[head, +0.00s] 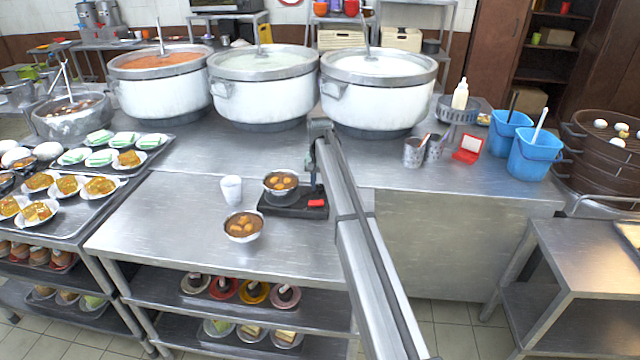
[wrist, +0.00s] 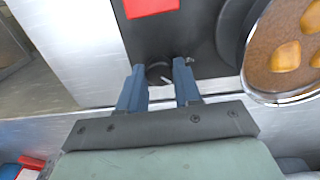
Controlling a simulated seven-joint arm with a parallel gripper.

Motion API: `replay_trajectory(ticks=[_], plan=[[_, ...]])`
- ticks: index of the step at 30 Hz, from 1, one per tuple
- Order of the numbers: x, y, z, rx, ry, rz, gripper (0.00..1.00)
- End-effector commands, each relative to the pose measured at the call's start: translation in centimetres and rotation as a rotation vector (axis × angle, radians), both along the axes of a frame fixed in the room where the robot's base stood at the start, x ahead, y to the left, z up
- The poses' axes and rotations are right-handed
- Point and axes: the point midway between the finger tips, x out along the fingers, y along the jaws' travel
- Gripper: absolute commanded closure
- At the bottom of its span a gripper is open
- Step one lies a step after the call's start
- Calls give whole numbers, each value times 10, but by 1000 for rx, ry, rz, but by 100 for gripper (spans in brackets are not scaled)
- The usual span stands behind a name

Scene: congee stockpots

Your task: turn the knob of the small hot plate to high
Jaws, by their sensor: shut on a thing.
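The small hot plate (head: 290,210) is a black slab on the steel table, with a pot of brown broth and yellow pieces (head: 281,183) on its burner. The hot plate fills the upper middle of the wrist view (wrist: 205,45), with the pot (wrist: 285,50) at right. My gripper (wrist: 159,70) has its two blue fingers on either side of the dark round knob (wrist: 158,73) and is shut on it. A small pale mark shows by the knob; its setting cannot be read. In the head view my gripper (head: 314,182) comes down at the hot plate's back right, and the knob is hidden.
A red patch (head: 316,203) lies on the hot plate's right side. A bowl of similar food (head: 243,226) and white cups (head: 231,189) stand to the left. Large white stockpots (head: 375,100) line the back.

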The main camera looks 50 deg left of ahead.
Motion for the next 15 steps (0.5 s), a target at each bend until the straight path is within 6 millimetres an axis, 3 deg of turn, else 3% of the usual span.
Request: replay_trajectory(ticks=[15], plan=[[0,0,0,0,0,475,97]])
